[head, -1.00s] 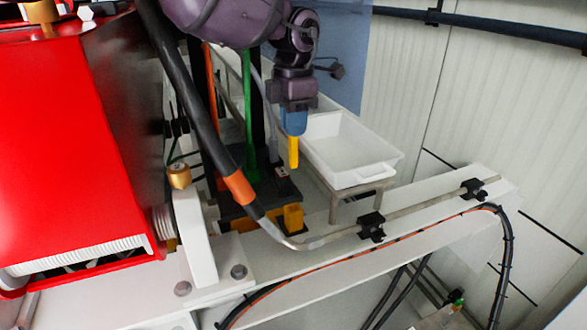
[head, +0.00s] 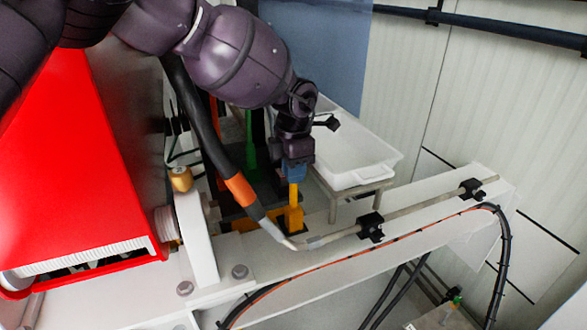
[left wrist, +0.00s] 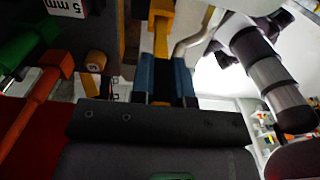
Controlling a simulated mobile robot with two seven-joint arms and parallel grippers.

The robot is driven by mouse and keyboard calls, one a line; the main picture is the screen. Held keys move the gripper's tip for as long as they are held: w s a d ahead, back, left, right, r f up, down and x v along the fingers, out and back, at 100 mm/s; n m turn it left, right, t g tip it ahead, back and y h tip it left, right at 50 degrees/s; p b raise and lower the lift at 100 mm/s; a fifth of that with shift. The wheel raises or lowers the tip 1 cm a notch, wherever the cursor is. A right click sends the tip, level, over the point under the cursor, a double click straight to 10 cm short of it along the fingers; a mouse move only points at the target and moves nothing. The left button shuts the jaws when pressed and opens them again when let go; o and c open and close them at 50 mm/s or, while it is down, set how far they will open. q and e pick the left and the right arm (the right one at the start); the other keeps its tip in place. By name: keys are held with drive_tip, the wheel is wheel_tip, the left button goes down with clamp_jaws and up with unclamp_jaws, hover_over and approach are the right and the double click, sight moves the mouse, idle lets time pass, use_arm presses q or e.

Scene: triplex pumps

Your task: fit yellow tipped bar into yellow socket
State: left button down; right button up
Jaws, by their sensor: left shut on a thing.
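My left gripper (head: 295,172), with blue fingers, points down and is shut on the yellow tipped bar (head: 294,194). The upper part of the bar is hidden between the fingers. The bar stands roughly upright, and its lower end meets the yellow socket (head: 292,217) on the white beam. I cannot tell how deep the tip is in it. In the left wrist view the bar (left wrist: 161,42) runs from between the blue fingers to the yellow socket (left wrist: 160,9), in line with it. My right gripper is not in view.
A black hose with an orange band (head: 239,189) passes just left of the socket. A green bar (head: 250,150) stands behind. A white tray (head: 360,178) sits on a stand to the right. The red housing (head: 75,170) fills the left. A pipe in black clamps (head: 371,226) runs along the beam.

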use_arm(q)
drive_tip(key=shift+f, duration=0.35)
drive_tip(key=shift+f+b, duration=0.2)
drive_tip(key=shift+b, duration=0.2)
drive_tip(key=c, duration=1.1)
unclamp_jaws()
